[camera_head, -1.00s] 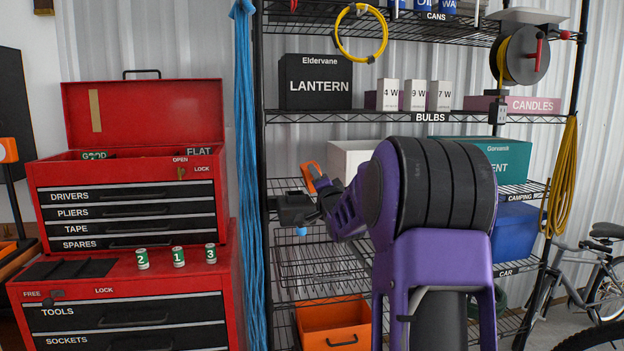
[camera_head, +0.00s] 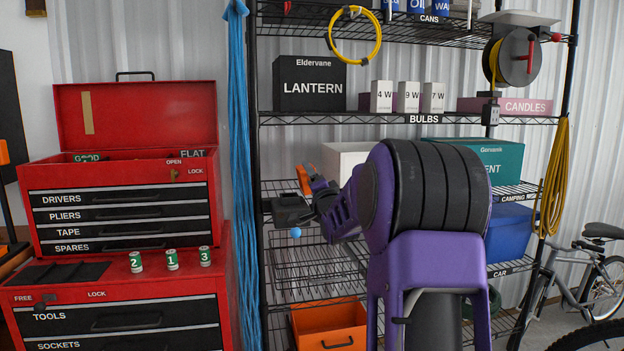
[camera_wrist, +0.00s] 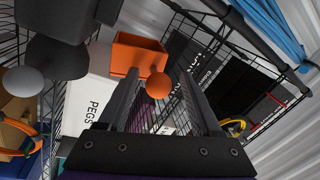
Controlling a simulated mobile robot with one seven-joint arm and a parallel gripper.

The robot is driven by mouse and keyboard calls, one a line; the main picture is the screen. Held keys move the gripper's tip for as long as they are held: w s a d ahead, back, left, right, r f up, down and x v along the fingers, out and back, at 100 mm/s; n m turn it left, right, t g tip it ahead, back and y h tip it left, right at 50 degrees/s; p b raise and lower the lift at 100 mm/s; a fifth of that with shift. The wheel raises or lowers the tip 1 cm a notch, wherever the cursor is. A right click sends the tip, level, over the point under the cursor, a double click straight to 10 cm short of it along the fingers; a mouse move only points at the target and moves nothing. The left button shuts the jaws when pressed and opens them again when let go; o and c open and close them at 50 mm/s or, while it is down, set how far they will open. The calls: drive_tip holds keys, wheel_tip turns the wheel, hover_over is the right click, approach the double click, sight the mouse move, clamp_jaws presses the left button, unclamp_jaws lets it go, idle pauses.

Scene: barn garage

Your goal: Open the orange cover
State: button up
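In the head view an orange part (camera_head: 304,180) shows on the middle shelf beside a white box; it is small and partly behind my gripper, and I cannot tell whether it is the cover. In the wrist view an orange box-like piece (camera_wrist: 140,52) stands beyond my fingers, with an orange ball (camera_wrist: 158,86) in line with the gap between them. I cannot tell whether the ball touches anything. My gripper (camera_head: 292,212) is in front of the middle shelf; in the wrist view its fingers (camera_wrist: 160,100) are apart with nothing clearly held. A small blue ball (camera_head: 296,232) shows just below it.
The white box (camera_wrist: 88,115), marked PEGS, is close on the left in the wrist view. The black lantern box (camera_head: 310,84) stands above. An orange bin (camera_head: 322,318) sits low on the rack. A red tool chest (camera_head: 140,105) and blue rope (camera_head: 240,180) are to the left.

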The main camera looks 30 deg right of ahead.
drive_tip(key=v, duration=1.7)
drive_tip(key=shift+s+b, duration=0.25)
drive_tip(key=shift+b, duration=0.05)
drive_tip(key=shift+f, duration=0.1)
